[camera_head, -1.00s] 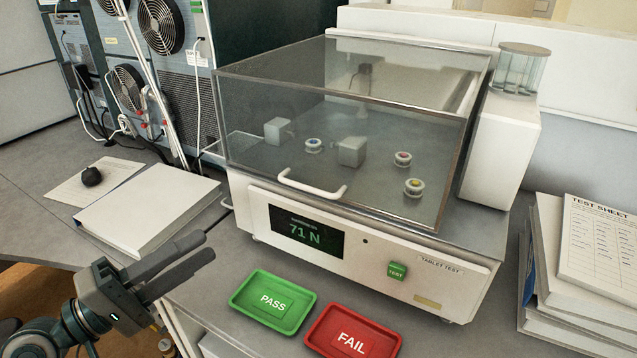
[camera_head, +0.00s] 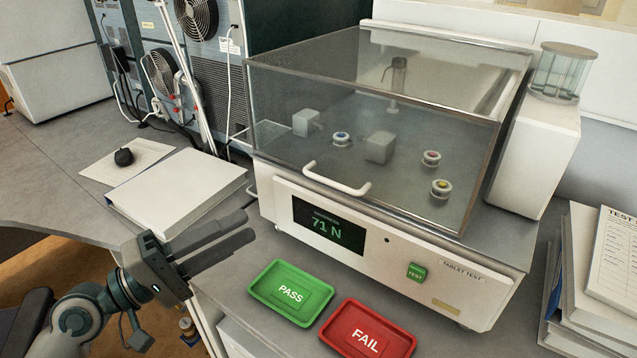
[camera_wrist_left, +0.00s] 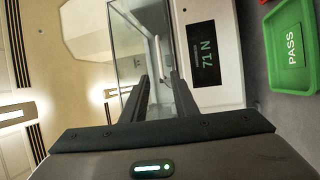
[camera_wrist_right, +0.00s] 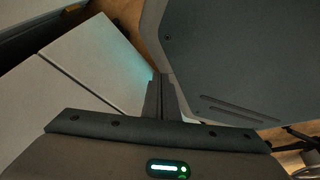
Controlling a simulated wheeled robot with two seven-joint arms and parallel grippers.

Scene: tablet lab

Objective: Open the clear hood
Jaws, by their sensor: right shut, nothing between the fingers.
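The clear hood (camera_head: 345,135) is down over the tablet tester (camera_head: 385,248), its lower front edge along the tester's white front. Its white bar handle (camera_head: 336,183) sticks out at the front, lower left of the hood's middle. My left gripper (camera_head: 250,226) is open and empty, to the left of and lower than the handle in the head view, apart from it. In the left wrist view the handle (camera_wrist_left: 158,58) shows just beyond and between the two spread fingers (camera_wrist_left: 159,80). My right gripper (camera_wrist_right: 161,84) is shut and empty, away from the hood; it is not in the head view.
A green PASS tray (camera_head: 290,292) and a red FAIL tray (camera_head: 367,332) lie before the tester. Papers (camera_head: 590,268) stack at right. A white column with a jar (camera_head: 560,72) stands beside the hood.

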